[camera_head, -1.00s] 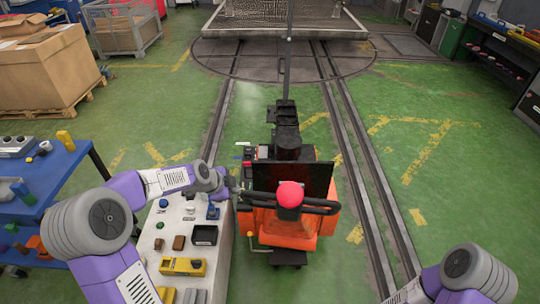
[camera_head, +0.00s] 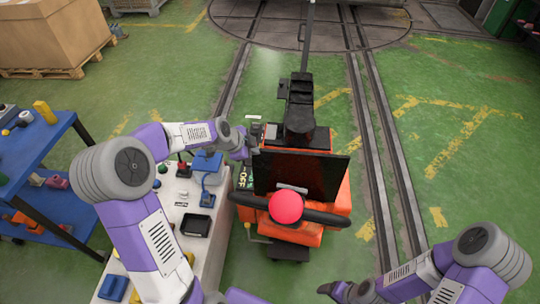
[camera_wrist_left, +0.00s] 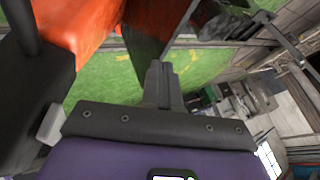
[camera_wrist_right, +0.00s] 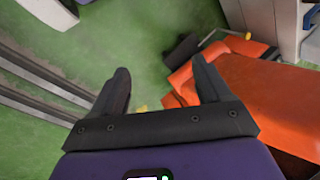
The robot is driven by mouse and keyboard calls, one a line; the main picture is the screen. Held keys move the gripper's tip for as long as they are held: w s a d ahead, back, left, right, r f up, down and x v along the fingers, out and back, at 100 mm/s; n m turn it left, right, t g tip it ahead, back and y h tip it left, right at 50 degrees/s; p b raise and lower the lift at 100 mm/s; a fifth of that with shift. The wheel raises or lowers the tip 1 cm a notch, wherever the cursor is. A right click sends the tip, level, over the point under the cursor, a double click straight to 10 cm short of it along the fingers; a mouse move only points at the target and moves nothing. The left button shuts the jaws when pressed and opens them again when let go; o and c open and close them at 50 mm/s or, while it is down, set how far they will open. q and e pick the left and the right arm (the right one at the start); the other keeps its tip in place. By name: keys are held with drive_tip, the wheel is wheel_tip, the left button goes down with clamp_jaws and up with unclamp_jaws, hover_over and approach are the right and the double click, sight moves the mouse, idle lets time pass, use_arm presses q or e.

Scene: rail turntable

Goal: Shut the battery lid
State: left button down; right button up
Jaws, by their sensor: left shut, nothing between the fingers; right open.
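The battery lid appears to be the dark flat panel (camera_head: 296,173) standing raised on the orange machine (camera_head: 335,200), behind the red ball-shaped knob (camera_head: 287,207). My left gripper (camera_head: 251,136) is at the machine's left side, near the panel's far left corner; I cannot tell if it touches. In the left wrist view its fingers (camera_wrist_left: 158,82) are together and empty, with a dark panel (camera_wrist_left: 150,25) beyond them. My right gripper (camera_head: 333,290) is low at the front, apart from the machine. In the right wrist view its fingers (camera_wrist_right: 165,88) are open and empty, beside the orange body (camera_wrist_right: 250,95).
A light bench (camera_head: 172,208) with small items and a black tray (camera_head: 196,225) stands left of the machine. A blue table (camera_head: 38,150) is further left. Rails (camera_head: 385,190) run along the right. The green floor right of them is mostly clear.

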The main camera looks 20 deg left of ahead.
use_arm(q)
wheel_tip(320, 180, down, 3)
drive_tip(key=b, duration=0.5)
approach(274, 156)
wheel_tip(274, 156, down, 3)
drive_tip(key=s+d, duration=0.2)
drive_tip(key=shift+w+a+f+b, duration=0.1)
drive_tip(key=shift+w+a, duration=0.05)
drive_tip(key=shift+w, duration=0.6)
drive_tip(key=shift+w+a+f+b, duration=0.1)
drive_tip(key=shift+w+a+f, duration=0.1)
drive_tip(key=shift+w, duration=0.55)
drive_tip(key=shift+w+a+f+b, duration=0.1)
drive_tip(key=shift+w+a, duration=0.05)
drive_tip(key=shift+w, duration=0.6)
use_arm(e)
wheel_tip(274, 156, down, 7)
drive_tip(key=shift+w+r, duration=0.15)
drive_tip(key=shift+w, duration=0.05)
use_arm(q)
drive_tip(key=shift+r, duration=0.1)
